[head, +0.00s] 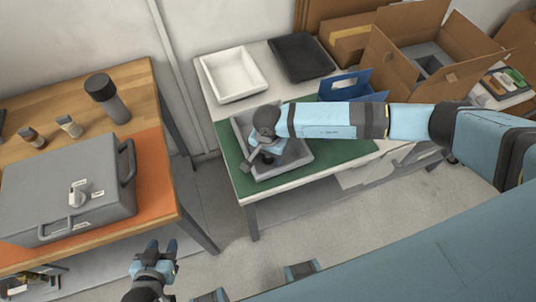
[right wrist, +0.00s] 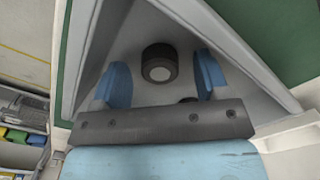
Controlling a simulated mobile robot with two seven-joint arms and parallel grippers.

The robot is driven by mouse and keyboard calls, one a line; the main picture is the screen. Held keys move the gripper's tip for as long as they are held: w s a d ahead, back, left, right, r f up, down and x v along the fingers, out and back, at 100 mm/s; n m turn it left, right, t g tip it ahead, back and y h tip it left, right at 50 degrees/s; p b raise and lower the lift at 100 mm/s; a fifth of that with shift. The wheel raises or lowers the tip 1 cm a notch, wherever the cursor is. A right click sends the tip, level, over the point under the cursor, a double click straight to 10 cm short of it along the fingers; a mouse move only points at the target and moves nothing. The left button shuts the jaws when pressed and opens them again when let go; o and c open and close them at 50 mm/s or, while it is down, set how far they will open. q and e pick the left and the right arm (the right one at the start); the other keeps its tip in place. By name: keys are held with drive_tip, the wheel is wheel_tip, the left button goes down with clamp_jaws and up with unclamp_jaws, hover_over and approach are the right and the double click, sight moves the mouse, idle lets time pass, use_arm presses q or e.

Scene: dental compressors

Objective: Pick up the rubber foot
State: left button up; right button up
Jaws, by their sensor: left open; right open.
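The rubber foot (right wrist: 159,62) is a short black cylinder with a pale round centre. It is in the grey tray (right wrist: 205,28), seen in the right wrist view. My right gripper (right wrist: 160,78) is open above the tray, one blue finger on each side of the foot in the picture; I see no contact. A second dark round thing (right wrist: 188,100) is mostly hidden behind the gripper's bar. In the head view my right arm covers much of the grey tray (head: 299,163). My left gripper (head: 161,248) is open and empty, away from the tables.
The grey tray lies on a green mat (head: 350,152). A white tray (head: 233,75), a black tray (head: 301,57), a blue bin (head: 345,84) and an open cardboard box (head: 385,58) stand behind it. A grey case (head: 70,185) lies on the left bench.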

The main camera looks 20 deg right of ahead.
drive_tip(key=shift+f, duration=0.3)
drive_tip(key=c, duration=1)
drive_tip(key=shift+r, duration=0.1)
